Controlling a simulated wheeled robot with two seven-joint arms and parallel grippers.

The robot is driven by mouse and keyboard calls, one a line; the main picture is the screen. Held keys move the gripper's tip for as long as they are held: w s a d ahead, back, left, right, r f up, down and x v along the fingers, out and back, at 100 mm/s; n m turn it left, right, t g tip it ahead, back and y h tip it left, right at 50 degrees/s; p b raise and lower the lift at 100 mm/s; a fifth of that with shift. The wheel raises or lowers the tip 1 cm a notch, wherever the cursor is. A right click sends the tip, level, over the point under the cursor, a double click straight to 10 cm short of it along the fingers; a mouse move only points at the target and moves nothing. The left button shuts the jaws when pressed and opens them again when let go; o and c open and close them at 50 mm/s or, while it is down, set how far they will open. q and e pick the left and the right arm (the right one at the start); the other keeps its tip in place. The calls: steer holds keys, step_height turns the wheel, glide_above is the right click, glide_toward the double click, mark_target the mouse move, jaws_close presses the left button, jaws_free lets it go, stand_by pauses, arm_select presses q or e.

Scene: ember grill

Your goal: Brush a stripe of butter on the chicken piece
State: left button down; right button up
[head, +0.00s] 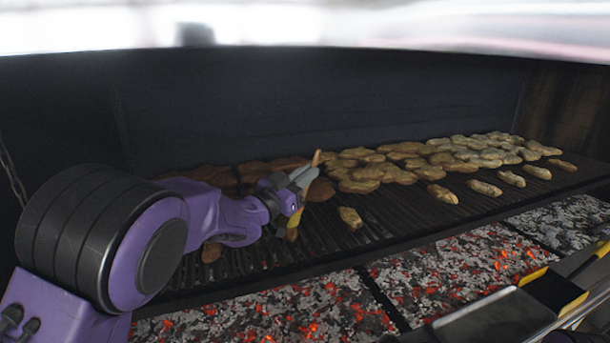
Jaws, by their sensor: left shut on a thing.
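My left gripper (303,178) is shut on a brush, over the grill grate. The brush's light wooden handle end (316,157) sticks up above the fingers. A yellowish lower end (292,233) shows below the gripper, close to the grate; I cannot tell whether it touches anything. Another chicken piece (442,193) lies farther right, and a browner piece (212,252) is partly hidden by my left arm. No butter can be made out. My right gripper is not in view.
Many chicken pieces (400,165) crowd the back of the grate (385,222), with several singles at the front right. Glowing coals (440,265) lie in front and below. A metal tray (495,318) and a black-and-yellow item (556,291) are at lower right.

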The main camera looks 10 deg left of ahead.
arm_select(q)
steer(key=shift+s+f+b, duration=0.2)
steer(key=shift+f+b, duration=0.3)
steer(key=shift+f, duration=0.05)
steer(key=shift+f, duration=0.1)
